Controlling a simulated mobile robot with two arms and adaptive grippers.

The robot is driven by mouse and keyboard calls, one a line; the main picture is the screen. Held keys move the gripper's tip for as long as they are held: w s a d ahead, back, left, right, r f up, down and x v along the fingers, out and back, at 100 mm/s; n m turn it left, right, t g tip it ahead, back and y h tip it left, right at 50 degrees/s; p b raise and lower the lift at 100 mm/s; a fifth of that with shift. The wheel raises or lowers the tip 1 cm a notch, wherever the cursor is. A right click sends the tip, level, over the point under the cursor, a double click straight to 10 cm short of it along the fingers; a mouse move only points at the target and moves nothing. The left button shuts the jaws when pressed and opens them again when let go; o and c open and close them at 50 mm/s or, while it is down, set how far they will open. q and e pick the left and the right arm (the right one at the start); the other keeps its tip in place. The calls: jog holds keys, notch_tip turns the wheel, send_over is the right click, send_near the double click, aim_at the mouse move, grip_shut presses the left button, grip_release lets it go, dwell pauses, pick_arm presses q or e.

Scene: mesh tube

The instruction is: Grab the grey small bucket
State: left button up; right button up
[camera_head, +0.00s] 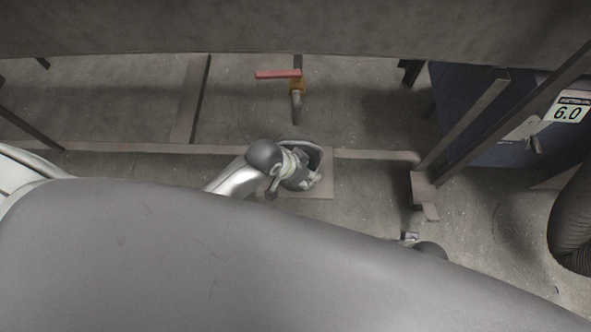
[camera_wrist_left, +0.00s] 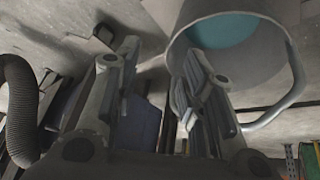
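The grey small bucket (camera_head: 316,152) stands below the tap in the head view, partly hidden by my left gripper (camera_head: 305,179). In the left wrist view the bucket (camera_wrist_left: 252,68) is at the upper right, with a teal inside and a curved handle on its right. My left gripper (camera_wrist_left: 158,88) is open there, its two fingers well apart. The right finger overlaps the bucket's lower left edge; I cannot tell whether it touches. A small dark part at the lower right of the head view looks like my right gripper (camera_head: 409,238); its fingers are not clear.
A tap with a red handle (camera_head: 279,74) and brass body is just above the bucket. Metal frame bars (camera_head: 380,154) run along the floor. A blue box marked 6.0 (camera_head: 480,120) and a dark corrugated hose (camera_head: 575,222) are at the right.

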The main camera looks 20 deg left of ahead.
pick_arm(q)
jog(key=w+d+r+m+g+h, duration=0.1)
jog(key=w+d+r+m, duration=0.3)
jog(key=d+r+m, duration=0.2)
notch_tip(320, 180, up, 2)
jog(key=m+g+y, duration=0.2)
jog(key=m+y, duration=0.1)
send_over(295, 142)
jog(key=shift+a+r, duration=0.2)
jog(key=shift+a, duration=0.1)
jog(key=shift+f, duration=0.6)
jog(key=shift+d+f+b, duration=0.1)
jog(key=shift+f+b, duration=0.4)
jog(key=shift+f, duration=0.55)
jog(key=f, duration=0.1)
jog(key=f+b, duration=0.1)
jog(key=f, duration=0.1)
jog(key=shift+d, duration=0.2)
jog(key=shift+w+f, duration=0.1)
jog(key=shift+f, duration=0.4)
pick_arm(e)
jog(key=w+v, duration=0.2)
jog(key=v, duration=0.5)
jog(key=shift+r, duration=0.6)
pick_arm(q)
jog(key=shift+c, duration=0.3)
